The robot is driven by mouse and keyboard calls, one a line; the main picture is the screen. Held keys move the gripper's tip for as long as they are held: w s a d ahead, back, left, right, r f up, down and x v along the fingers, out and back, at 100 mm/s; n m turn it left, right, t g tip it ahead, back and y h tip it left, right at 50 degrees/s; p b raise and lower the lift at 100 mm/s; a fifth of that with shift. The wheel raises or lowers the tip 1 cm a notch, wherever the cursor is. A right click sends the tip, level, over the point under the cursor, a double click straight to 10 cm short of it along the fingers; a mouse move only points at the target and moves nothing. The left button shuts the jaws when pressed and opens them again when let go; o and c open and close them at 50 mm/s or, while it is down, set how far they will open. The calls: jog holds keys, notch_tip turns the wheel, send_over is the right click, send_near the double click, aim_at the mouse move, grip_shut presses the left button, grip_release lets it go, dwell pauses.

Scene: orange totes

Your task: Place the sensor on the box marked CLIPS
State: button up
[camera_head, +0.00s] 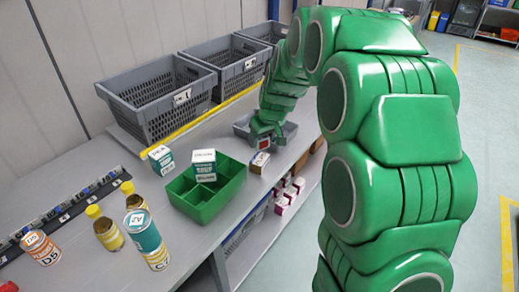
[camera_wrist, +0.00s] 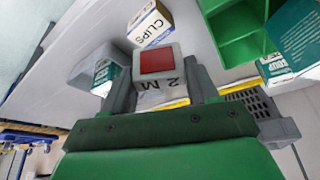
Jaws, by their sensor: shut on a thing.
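My gripper (camera_head: 266,136) is shut on the sensor, a small grey block with a red square face (camera_wrist: 156,60) and "2 M" on its side. The sensor (camera_head: 264,143) also shows in the head view at the end of my arm. The box marked CLIPS (camera_wrist: 150,24), white with a yellow edge, shows just beyond the sensor in the wrist view. In the head view the CLIPS box (camera_head: 259,161) lies on the table just in front of and below the sensor. A gap shows between them there. The box's top is partly hidden.
A green divided tray (camera_head: 213,207) with a soup box (camera_head: 204,160) in it stands left of the CLIPS box. A tea box (camera_head: 160,158), several cans and bottles, and grey crates (camera_head: 150,112) stand further left. A grey bin (camera_head: 291,130) is beside my gripper. The table edge is close.

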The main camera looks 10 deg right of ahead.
jog(key=shift+w+a+f, duration=0.1)
jog(key=shift+w+f, duration=0.9)
jog(key=shift+f, duration=0.25)
jog(key=shift+w+f, duration=1)
jog(key=shift+f, duration=1.6)
jog(key=shift+f, duration=0.15)
jog(key=o, duration=1.1)
